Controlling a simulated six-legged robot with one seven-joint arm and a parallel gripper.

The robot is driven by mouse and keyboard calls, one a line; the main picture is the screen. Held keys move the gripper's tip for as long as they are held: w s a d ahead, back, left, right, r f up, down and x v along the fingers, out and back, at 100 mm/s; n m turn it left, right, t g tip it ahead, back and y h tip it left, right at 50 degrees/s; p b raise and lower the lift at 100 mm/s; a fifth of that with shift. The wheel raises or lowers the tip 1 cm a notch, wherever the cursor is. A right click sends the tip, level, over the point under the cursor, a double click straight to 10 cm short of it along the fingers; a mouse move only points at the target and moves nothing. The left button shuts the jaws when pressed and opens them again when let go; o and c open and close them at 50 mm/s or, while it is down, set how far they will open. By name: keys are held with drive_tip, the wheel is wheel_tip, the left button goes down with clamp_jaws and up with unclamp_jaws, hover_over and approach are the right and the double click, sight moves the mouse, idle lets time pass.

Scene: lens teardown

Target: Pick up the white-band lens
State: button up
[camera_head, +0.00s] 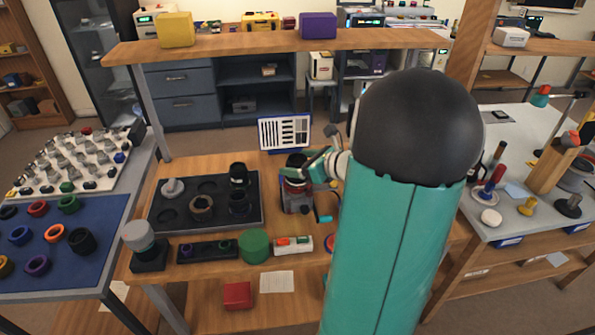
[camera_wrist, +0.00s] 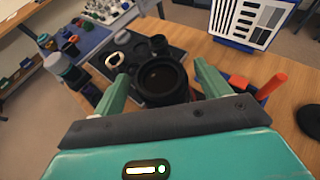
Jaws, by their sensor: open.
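My gripper (camera_head: 314,167) is open, with its green fingers reaching left to a dark lens (camera_head: 296,162) on a red and dark stand (camera_head: 297,197). In the wrist view my gripper (camera_wrist: 160,76) has one finger on each side of this black lens (camera_wrist: 163,82), with gaps visible on both sides. The lens looks upright with its round opening up. I cannot make out a white band on it; its side is mostly hidden. A black tray (camera_head: 168,220) to its left bears two dark lenses (camera_head: 238,174) (camera_head: 239,204), a brownish ring (camera_head: 202,208) and a grey knobbed piece (camera_head: 172,188).
A striped test chart (camera_head: 284,132) stands behind the stand. A red handle (camera_wrist: 272,84) rises right of the fingers. A shelf (camera_head: 270,43) crosses above.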

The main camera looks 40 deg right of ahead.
sight(292, 156)
drive_tip(key=x, duration=0.2)
drive_tip(key=shift+w+f, duration=0.1)
drive_tip(key=shift+w, duration=0.2)
drive_tip(key=shift+c, duration=0.5)
drive_tip(key=c, duration=1.2)
drive_tip(key=shift+r, duration=0.35)
wheel_tip(292, 156, up, 2)
drive_tip(key=shift+r, duration=0.15)
drive_tip(key=s+a+r, duration=0.2)
drive_tip(key=s+r, duration=0.1)
drive_tip(key=s+a+r, duration=0.3)
drive_tip(key=s, duration=0.1)
drive_tip(key=s+a+r, duration=0.2)
drive_tip(key=s+r, duration=0.2)
drive_tip(key=shift+s+a, duration=0.2)
drive_tip(key=shift+s, duration=0.05)
